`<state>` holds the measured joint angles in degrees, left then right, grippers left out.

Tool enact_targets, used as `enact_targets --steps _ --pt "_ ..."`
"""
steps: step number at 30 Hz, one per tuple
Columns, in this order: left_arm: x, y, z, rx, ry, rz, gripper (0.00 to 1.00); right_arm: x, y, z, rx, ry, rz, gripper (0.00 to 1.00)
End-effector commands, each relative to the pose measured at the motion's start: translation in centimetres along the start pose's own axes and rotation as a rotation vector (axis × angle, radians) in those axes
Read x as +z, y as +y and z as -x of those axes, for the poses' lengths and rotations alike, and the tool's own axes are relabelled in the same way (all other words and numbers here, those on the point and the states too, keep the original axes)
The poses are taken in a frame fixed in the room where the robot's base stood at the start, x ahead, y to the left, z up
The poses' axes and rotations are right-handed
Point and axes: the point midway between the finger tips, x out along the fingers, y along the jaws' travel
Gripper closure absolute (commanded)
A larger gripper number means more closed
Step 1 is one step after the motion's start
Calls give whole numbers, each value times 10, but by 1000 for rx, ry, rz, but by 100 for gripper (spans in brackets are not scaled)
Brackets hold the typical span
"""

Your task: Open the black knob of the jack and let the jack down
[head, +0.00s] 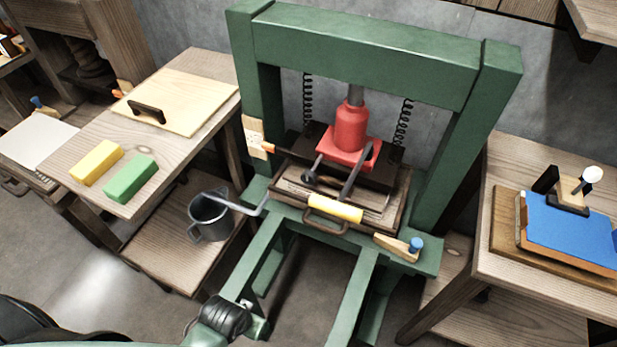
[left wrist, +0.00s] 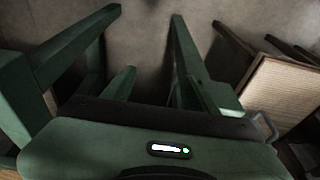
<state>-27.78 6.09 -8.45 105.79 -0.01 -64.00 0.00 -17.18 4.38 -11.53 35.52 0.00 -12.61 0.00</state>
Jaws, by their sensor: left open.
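The red jack (head: 350,128) stands upright in the green press frame (head: 365,45), its grey ram (head: 356,95) reaching up toward the top beam. A small round black knob (head: 308,177) shows low at the front left of the jack. A grey lever bar (head: 353,172) slants forward beside it. The left wrist view shows mostly floor and green beams (left wrist: 185,60).
The left table (head: 170,155) holds a yellow block (head: 96,162), a green block (head: 131,178) and a board with a black handle (head: 187,100). A grey jug (head: 209,215) stands below. The right table holds a blue pad (head: 572,233). Black coil springs (head: 402,123) hang beside the jack.

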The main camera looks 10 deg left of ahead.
Motion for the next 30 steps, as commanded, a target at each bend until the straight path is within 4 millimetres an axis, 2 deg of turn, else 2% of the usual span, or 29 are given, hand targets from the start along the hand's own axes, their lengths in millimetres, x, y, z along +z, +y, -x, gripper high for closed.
enact_targets --steps 10,14,20,24,27,30 --pt "-21 -3 54 -5 33 5 42 2 3 -12 4 -1 -3 100" --pt "-43 -31 52 -139 100 -133 42 2 3 -12 4 -1 -2 100" --pt "-93 -76 61 -414 217 -436 42 2 4 -14 4 -1 -2 100" --pt "-142 -101 82 -670 291 -740 42 2 4 -17 4 -1 -1 100" --pt "-181 -108 104 -889 324 -1013 42 3 3 -19 4 -1 0 100" --pt "-218 -100 127 -1112 330 -1301 42 3 3 -20 4 -1 1 100"
